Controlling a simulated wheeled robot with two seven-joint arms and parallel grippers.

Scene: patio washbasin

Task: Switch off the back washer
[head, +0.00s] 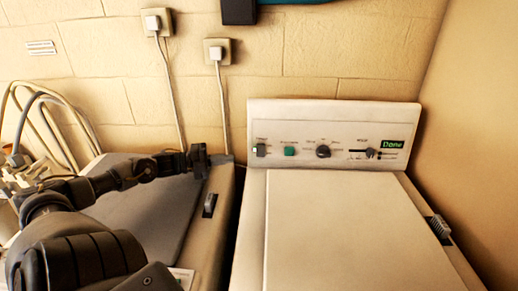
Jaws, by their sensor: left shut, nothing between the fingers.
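A white washer (340,235) stands at the centre right with a raised control panel (333,117) at its rear. The panel has a small grey switch (261,150) at the left, a green button (289,151), a dark round knob (323,151) and a slider (370,153). A small green display (392,144) seems to read "Done". My left gripper (203,161) is shut and empty, left of the panel and apart from it, over the neighbouring machine. My right gripper is out of view. I cannot tell which machine is the back washer.
A second machine with a grey lid (168,222) stands at the left, partly behind my left arm. Two wall sockets (157,22) (217,51) have plugged cables hanging down. Hoses (45,110) lie at the far left. A wall (480,150) closes the right side.

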